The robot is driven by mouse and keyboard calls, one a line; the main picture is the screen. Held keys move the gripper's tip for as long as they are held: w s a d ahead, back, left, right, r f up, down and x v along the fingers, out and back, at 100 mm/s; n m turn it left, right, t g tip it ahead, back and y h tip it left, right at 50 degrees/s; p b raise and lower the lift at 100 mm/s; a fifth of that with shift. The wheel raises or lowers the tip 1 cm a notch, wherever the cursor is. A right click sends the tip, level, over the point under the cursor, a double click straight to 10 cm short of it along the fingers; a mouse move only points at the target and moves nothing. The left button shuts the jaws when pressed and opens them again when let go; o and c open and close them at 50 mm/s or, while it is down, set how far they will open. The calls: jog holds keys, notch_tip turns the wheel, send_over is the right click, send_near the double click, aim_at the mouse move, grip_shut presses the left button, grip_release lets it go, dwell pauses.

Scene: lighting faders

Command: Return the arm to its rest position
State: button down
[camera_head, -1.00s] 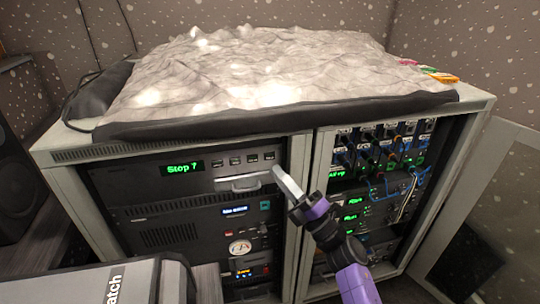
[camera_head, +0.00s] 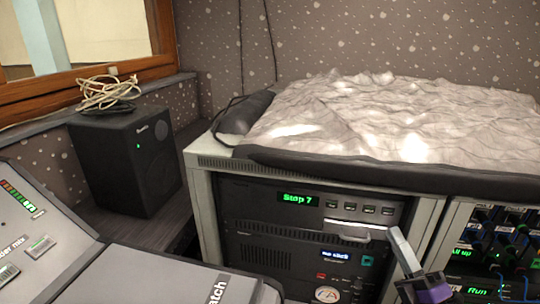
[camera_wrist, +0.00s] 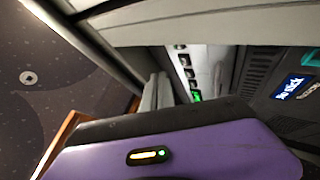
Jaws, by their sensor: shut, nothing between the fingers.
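My gripper (camera_head: 406,252) is at the lower right of the head view, in front of the right part of the rack. Its grey fingers are together with nothing between them, pointing up and to the left. A purple and black wrist part of mine shows below them. The rack's dark front (camera_wrist: 275,90) shows at the right there.
A grey cloth (camera_head: 390,125) covers the rack top. A black speaker (camera_head: 125,160) with a coiled cable (camera_head: 108,93) on it stands at the left. A fader console (camera_head: 35,235) is at the lower left. The rack's pale frame (camera_head: 203,215) stands close by.

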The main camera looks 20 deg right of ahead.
jog(key=d+r+m+h, duration=0.1)
jog(key=d+m+h, duration=0.1)
jog(key=m, duration=0.1)
jog(key=shift+s+r, duration=0.3)
jog(key=shift+r, duration=0.1)
jog(key=s+a+f+m+g+y, duration=0.1)
jog(key=s+a+f+m+g, duration=0.3)
jog(key=s+a, duration=0.5)
jog(key=s+a+f+m+g, duration=0.25)
jog(key=s+a+m, duration=0.45)
jog(key=s, duration=0.4)
jog(key=s+a+f+m+g+y, duration=0.1)
jog(key=s+a+f+m+g, duration=0.3)
jog(key=s+a, duration=0.5)
notch_tip(320, 180, up, 13)
jog(key=m+p, duration=0.1)
jog(key=p, duration=1.2)
jog(key=shift+s+d+r+t+p, duration=0.15)
jog(key=shift+s+d+t+p, duration=0.15)
jog(key=shift+t, duration=0.15)
